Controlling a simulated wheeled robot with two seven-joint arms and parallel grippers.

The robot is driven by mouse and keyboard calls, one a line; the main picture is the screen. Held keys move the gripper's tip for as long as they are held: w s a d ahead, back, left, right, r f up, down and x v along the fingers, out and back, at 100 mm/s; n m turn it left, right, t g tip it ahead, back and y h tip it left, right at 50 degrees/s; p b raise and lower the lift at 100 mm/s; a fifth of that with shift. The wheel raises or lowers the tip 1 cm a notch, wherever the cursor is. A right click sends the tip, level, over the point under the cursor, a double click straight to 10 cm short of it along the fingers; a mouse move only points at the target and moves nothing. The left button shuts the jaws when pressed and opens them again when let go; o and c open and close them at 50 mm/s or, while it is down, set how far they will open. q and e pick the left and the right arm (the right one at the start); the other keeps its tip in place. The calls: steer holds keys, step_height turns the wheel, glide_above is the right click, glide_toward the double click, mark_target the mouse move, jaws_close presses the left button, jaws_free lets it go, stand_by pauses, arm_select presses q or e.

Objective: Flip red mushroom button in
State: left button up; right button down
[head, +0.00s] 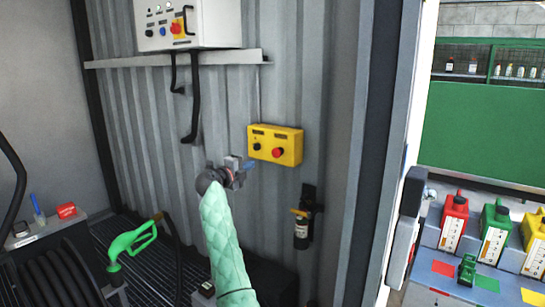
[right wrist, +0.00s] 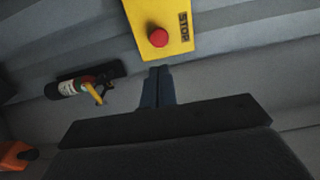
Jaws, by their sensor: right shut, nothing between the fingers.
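The red mushroom button (head: 278,153) sits on the right half of a yellow box (head: 293,146) mounted on the corrugated wall. A black knob is to its left on the same box. In the right wrist view the red button (right wrist: 158,37) stands out from the yellow box (right wrist: 148,14), near a label reading STOP. My right gripper (head: 248,166) is shut and empty, just left of and below the button in the head view. In the right wrist view its fingertips (right wrist: 158,70) point at the button, with a gap visible between them. My left gripper is not in view.
A small fire extinguisher (head: 302,230) hangs on the wall below the yellow box. A white control box (head: 188,24) with another red knob is higher up. A green fuel nozzle (head: 131,241) is at the lower left. A shelf (head: 175,59) runs along the wall.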

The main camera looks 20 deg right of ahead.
mark_target(275, 152)
steer(key=shift+d, duration=0.1)
stand_by(0.3)
